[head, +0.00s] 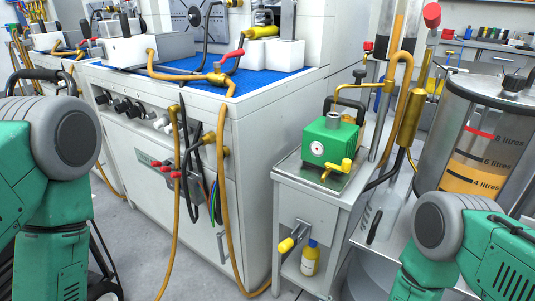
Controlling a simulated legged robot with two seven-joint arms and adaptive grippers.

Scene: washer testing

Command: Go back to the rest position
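My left arm (45,190) comes in from the left edge and my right arm (465,245) stands at the lower right. Only green links and grey joints of both arms show. Neither gripper is in the picture, so I cannot see the fingers or anything in them. No thing in view is touched by a visible fingertip.
A white test bench (255,125) with a blue top (190,74) and hanging hoses fills the middle left. A small side table (312,195) carries a green pump (330,142), with a yellow bottle (310,257) below. A graduated tank (475,140) stands right. Grey floor shows lower left.

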